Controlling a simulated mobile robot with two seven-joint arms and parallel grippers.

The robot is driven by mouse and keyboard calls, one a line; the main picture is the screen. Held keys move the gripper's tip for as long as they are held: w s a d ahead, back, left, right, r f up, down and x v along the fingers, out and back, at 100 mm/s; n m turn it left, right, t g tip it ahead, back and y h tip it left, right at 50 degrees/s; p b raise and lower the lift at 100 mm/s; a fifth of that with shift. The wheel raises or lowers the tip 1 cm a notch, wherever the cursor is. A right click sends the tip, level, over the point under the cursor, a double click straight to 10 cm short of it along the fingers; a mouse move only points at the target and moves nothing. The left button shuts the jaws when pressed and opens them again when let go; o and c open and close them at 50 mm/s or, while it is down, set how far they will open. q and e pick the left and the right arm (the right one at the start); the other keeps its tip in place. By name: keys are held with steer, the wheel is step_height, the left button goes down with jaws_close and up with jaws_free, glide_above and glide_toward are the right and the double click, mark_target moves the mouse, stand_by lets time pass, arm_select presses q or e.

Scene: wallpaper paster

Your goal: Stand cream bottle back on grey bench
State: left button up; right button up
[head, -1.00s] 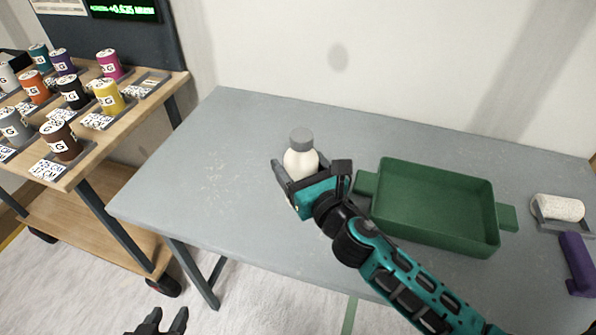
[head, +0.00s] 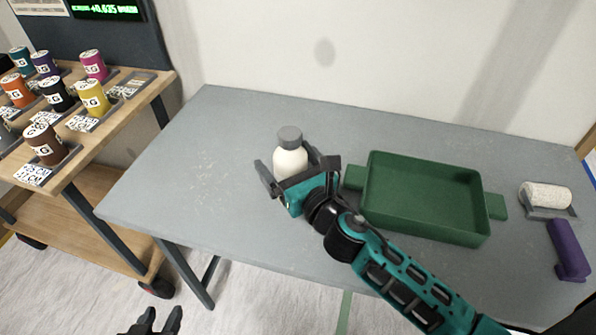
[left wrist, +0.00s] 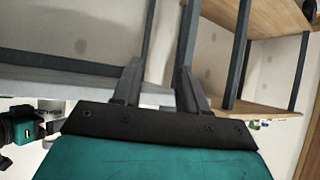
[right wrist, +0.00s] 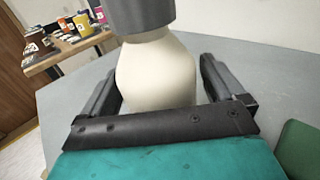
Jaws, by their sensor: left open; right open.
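The cream bottle (head: 290,160), with its grey cap, stands upright on the grey bench (head: 190,190), left of the green tray. My right gripper (head: 285,176) is open around it, one finger on each side. In the right wrist view the bottle (right wrist: 156,75) rises between the open fingers (right wrist: 160,95), with a visible gap on the right side; its base is hidden by the gripper. My left gripper (head: 156,322) is at the bottom edge of the head view, empty and open, below and in front of the bench; its fingers (left wrist: 158,85) also show in the left wrist view.
A green tray (head: 425,198) sits right of the bottle. A white roller (head: 545,196) and a purple tool (head: 568,250) lie at the bench's right end. A wooden rack (head: 70,165) with several coloured cans stands at left. The bench's left part is clear.

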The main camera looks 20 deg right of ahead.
steer(key=b+v, duration=0.1)
steer(key=v, duration=0.9)
steer(key=shift+s+f+b, duration=0.15)
steer(key=shift+s+b, duration=0.05)
steer(key=shift+b, duration=0.15)
steer(key=shift+s+d, duration=0.2)
steer(key=shift+s, duration=0.4)
arm_select(q)
steer(key=shift+w+d+f, duration=0.2)
steer(key=shift+d+f, duration=0.05)
steer(key=shift+d, duration=0.2)
arm_select(e)
steer(key=shift+s+r, duration=0.15)
steer(key=shift+r, duration=0.05)
arm_select(q)
steer(key=shift+a+f, duration=0.1)
steer(key=shift+a, duration=0.05)
